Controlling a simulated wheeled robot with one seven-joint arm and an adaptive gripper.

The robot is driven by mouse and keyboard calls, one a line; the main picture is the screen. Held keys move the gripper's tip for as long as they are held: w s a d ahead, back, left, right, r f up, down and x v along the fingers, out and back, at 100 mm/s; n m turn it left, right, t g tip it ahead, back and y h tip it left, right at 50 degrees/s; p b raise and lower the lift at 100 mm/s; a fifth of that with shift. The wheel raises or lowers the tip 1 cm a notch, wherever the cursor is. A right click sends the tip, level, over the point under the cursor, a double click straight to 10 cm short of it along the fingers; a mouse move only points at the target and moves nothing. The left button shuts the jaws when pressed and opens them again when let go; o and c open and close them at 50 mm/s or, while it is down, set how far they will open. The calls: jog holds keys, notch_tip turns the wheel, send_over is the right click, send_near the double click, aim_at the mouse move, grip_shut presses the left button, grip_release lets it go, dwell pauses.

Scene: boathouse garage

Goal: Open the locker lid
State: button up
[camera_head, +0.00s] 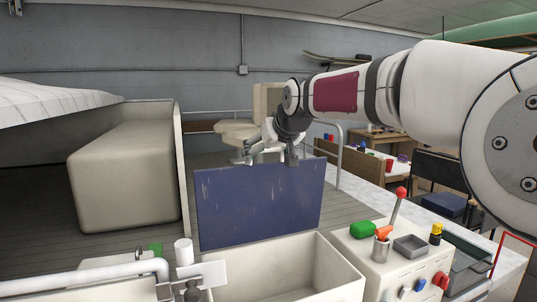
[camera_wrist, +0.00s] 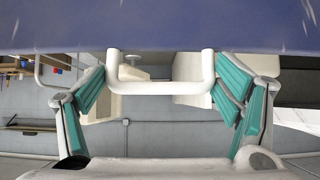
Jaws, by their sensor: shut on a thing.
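The locker (camera_head: 341,282) is a cream box at the front, with its inside showing. Its dark blue lid (camera_head: 258,208) stands steeply raised at the box's back edge. The lid also fills the top of the wrist view (camera_wrist: 160,25). A white U-shaped handle (camera_wrist: 160,88) sticks out from the lid there. My gripper (camera_head: 272,157) is at the lid's top edge. In the wrist view its teal-padded fingers (camera_wrist: 160,80) lie against both sides of the handle, shut on it. In the head view the handle is hard to make out behind the gripper and lid.
White pipework (camera_head: 90,275) is at the front left. A cream seat (camera_head: 240,130) stands behind the lid.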

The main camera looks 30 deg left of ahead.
jog(key=shift+w+d+r, duration=0.35)
jog(key=shift+w+d, duration=0.05)
jog(key=shift+w, duration=0.1)
jog(key=o, duration=1.4)
jog(key=shift+s+f, duration=0.1)
jog(key=shift+f, duration=0.05)
jog(key=shift+s, duration=0.1)
jog(key=v, duration=1.2)
